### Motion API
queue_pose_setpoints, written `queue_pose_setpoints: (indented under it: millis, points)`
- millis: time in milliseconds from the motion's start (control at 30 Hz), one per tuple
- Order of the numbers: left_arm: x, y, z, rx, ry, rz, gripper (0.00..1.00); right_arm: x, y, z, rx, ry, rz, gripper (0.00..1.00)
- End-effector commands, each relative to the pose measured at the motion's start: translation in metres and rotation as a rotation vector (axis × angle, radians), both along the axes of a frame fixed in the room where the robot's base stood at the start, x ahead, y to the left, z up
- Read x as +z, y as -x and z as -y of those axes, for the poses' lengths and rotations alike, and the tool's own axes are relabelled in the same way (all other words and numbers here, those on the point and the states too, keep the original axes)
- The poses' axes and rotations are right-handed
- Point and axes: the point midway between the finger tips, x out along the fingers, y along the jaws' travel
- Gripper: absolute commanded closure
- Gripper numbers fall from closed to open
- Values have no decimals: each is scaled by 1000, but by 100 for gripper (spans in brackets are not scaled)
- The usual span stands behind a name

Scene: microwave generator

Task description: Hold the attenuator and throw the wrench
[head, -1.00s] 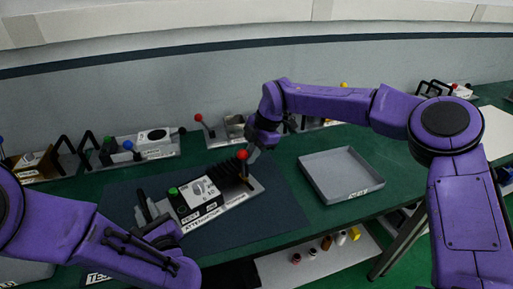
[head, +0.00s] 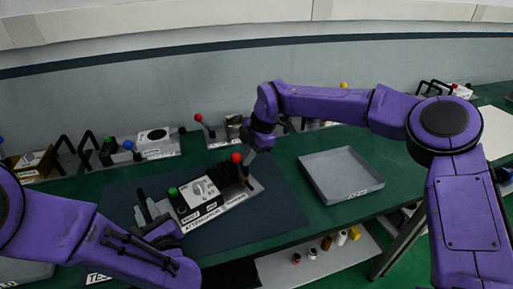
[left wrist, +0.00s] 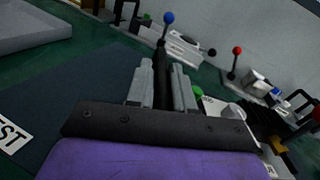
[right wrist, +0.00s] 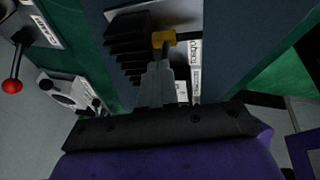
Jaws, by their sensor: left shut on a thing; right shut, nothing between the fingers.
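The attenuator (head: 215,207) is a grey base plate with a labelled front, a white dial, a green knob, black fins and a red-ball lever (head: 236,158) at its right end. It lies on the dark mat. My left gripper (head: 149,212) is shut on the black upright handle (left wrist: 161,60) at its left end. My right gripper (head: 249,155) is shut and empty, right beside the lever; whether it touches is unclear. In the right wrist view its fingertips (right wrist: 160,72) are close to a yellow block (right wrist: 163,39) by the fins (right wrist: 127,45). I cannot make out a separate wrench.
A grey tray (head: 342,175) stands empty on the green bench to the right. Other lever units (head: 130,148) line the back by the wall. Small bottles (head: 326,243) stand on a lower shelf. The dark mat (head: 275,215) is clear right of the attenuator.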

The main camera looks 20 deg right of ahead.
Motion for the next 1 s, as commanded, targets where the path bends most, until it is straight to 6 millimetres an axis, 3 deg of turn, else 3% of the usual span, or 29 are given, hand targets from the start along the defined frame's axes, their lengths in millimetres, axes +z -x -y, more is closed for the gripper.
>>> queue_pose_setpoints:
  millis: [400,1000]
  points:
    - [0,0,2,-7,2,0,100,0,7,-16,4,-4,-5,100]
    - [0,0,2,-5,1,-1,100,1,9,-21,4,-3,-3,100]
